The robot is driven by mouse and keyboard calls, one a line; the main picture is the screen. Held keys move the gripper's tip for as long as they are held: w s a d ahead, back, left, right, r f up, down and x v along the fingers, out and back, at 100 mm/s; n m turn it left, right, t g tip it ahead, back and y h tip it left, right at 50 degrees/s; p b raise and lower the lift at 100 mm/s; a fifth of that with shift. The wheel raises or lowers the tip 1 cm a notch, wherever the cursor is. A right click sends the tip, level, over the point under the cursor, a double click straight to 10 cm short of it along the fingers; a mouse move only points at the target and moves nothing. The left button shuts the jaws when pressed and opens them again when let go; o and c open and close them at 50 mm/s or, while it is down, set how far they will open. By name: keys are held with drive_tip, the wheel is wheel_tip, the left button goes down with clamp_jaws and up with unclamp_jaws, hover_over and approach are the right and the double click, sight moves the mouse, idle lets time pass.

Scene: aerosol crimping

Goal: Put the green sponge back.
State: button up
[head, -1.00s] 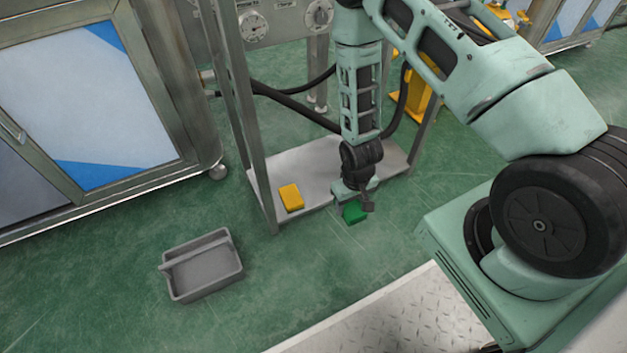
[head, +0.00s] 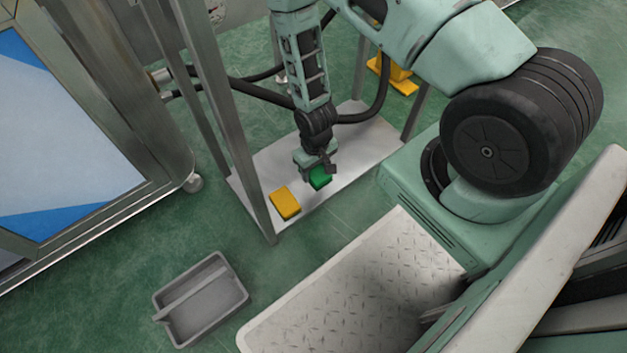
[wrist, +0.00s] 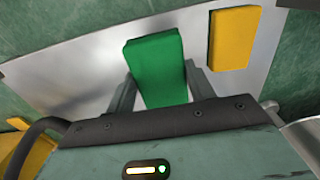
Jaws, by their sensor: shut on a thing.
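The green sponge (head: 320,179) is between the fingers of my gripper (head: 318,170), which is shut on it. In the wrist view the green sponge (wrist: 156,66) stands out past the two grey fingers (wrist: 160,88), over the metal shelf (wrist: 75,70). A yellow sponge (head: 285,203) lies on the low metal shelf (head: 268,168), to the left of the green one and nearer the front edge. It also shows in the wrist view (wrist: 233,38). I cannot tell whether the green sponge touches the shelf.
A grey tote with a handle (head: 204,298) stands on the green floor in front of the shelf. The frame's upright post (head: 228,120) rises at the shelf's left. A black hose (head: 262,92) runs behind my gripper. A cabinet (head: 65,150) stands at the left.

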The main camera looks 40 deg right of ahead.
sight(315, 179)
drive_tip(key=shift+f+b, duration=1.4)
drive_tip(key=shift+f, duration=1.35)
drive_tip(key=shift+f, duration=0.15)
drive_tip(key=o, duration=0.9)
wheel_tip(315, 179, up, 12)
drive_tip(key=p, duration=0.6)
drive_tip(key=shift+s, duration=0.1)
